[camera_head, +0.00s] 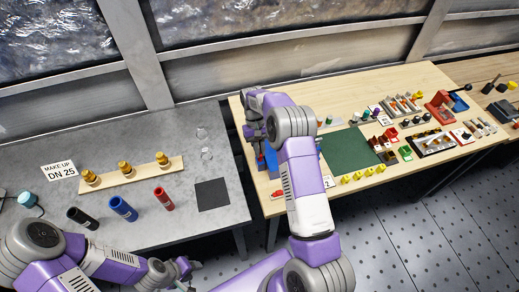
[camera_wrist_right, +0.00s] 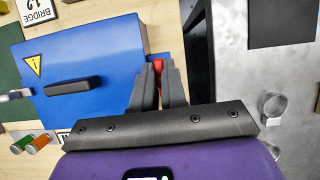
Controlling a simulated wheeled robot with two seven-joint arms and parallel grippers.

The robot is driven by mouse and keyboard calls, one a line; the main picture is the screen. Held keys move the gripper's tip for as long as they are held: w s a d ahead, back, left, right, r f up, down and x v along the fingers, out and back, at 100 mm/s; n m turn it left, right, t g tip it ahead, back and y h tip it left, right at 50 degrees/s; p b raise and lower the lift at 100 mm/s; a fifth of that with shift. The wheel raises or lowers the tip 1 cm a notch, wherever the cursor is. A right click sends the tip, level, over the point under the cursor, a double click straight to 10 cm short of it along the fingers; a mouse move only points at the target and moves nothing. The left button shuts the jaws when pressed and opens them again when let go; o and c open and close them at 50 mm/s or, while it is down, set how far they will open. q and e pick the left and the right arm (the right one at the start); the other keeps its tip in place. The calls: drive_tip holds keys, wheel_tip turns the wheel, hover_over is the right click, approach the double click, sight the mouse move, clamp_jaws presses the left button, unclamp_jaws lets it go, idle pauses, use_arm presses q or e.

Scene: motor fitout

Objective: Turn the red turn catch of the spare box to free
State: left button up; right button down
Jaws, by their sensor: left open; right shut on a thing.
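The blue spare box (camera_wrist_right: 95,65) shows in the right wrist view, with a yellow warning triangle and a black handle on its face. My right gripper (camera_wrist_right: 159,68) is at the box's edge, shut on the red turn catch (camera_wrist_right: 160,64). Only a thin strip of red shows between the dark fingers, so the catch's angle is hidden. In the head view the box (camera_head: 271,158) is mostly hidden behind my right arm, at the left end of the wooden table. My left gripper (camera_head: 188,273) is open and empty, low in front of the grey table.
The wooden table (camera_head: 350,90) carries a green mat (camera_head: 348,152), a red bin (camera_head: 440,107) and many small parts. The grey table (camera_head: 120,212) holds black, blue and red cylinders, brass fittings on a board and a dark square (camera_head: 212,194). A gap separates the tables.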

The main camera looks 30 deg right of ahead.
drive_tip(key=c, duration=1.2)
unclamp_jaws()
drive_tip(key=shift+v, duration=3.8)
drive_tip(key=shift+r, duration=0.1)
